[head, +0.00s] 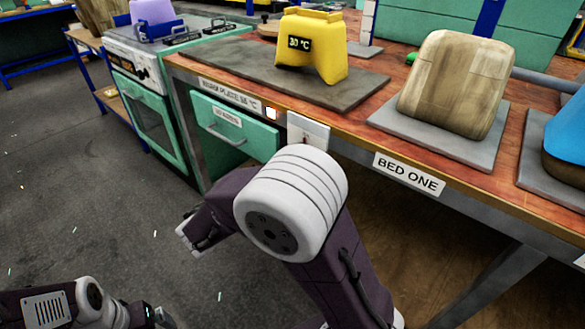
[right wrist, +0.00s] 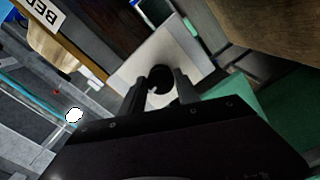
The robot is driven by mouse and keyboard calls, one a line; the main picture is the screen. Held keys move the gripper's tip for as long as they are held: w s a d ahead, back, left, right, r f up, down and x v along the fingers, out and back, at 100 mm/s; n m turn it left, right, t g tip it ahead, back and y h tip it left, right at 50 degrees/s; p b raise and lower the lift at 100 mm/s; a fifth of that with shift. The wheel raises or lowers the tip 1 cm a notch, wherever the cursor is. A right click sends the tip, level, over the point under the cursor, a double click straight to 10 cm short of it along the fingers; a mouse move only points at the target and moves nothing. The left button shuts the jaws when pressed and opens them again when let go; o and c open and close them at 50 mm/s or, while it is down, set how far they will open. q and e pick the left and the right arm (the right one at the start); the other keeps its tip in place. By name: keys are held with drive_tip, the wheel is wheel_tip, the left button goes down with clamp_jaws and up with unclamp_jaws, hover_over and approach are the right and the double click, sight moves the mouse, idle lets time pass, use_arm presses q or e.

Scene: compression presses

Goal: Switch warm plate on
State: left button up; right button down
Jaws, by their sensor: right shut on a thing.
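In the right wrist view the panel (right wrist: 133,72) carries a round black knob (right wrist: 159,77). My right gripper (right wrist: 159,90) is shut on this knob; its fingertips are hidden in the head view. My left gripper (head: 150,316) is low at the bottom left, its jaws unclear.
A yellow press block (head: 311,50) reading 30 °C stands on the warm plate. A beige block (head: 456,82) sits on a grey plate above the "BED ONE" label (head: 409,174). A green drawer (head: 232,128) and a stove (head: 140,75) are left; floor (head: 80,190) is open.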

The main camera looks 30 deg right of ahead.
drive_tip(key=shift+f, duration=0.1)
idle(0.5)
drive_tip(key=c, duration=0.9)
unclamp_jaws()
drive_tip(key=p+v, duration=0.3)
drive_tip(key=v, duration=0.6)
